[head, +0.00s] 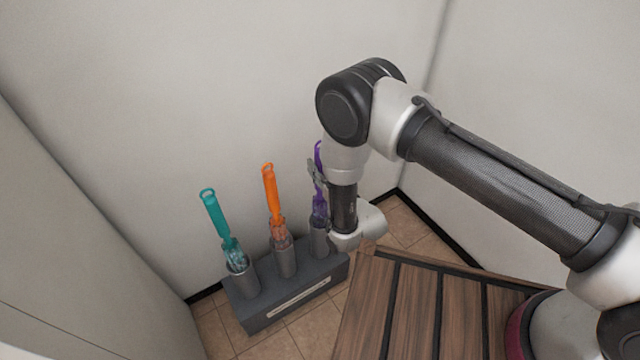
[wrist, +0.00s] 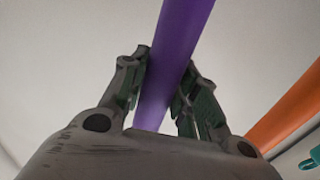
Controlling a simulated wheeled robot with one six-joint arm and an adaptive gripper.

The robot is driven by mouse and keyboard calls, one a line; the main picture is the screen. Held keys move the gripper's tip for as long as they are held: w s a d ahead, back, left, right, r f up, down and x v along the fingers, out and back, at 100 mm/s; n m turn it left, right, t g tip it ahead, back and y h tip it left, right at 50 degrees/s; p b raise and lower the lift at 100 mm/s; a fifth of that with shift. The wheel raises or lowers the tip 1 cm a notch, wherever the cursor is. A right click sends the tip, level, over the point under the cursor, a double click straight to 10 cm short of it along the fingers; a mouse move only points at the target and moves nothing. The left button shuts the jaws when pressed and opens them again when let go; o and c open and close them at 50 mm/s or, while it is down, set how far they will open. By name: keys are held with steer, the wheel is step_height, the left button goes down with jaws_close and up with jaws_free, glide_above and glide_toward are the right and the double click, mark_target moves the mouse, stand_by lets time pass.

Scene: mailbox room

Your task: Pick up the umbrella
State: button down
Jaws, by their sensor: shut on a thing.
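A purple umbrella (head: 319,201) stands in the right-hand cup of a grey holder (head: 290,304) in the head view. My gripper (head: 314,172) is at its upper part, partly hidden by my arm. In the wrist view, my gripper (wrist: 163,85) has its two fingers on either side of the purple shaft of the umbrella (wrist: 176,55) and is shut on it. The lower end of the umbrella appears to be still within its cup.
An orange umbrella (head: 270,192) and a teal umbrella (head: 214,214) stand in the other cups to the left. White walls rise close behind and at both sides. A wooden slatted surface (head: 410,310) lies at the front right.

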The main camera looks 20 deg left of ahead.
step_height(320, 180, up, 28)
steer(key=shift+f, duration=0.1)
stand_by(1.5)
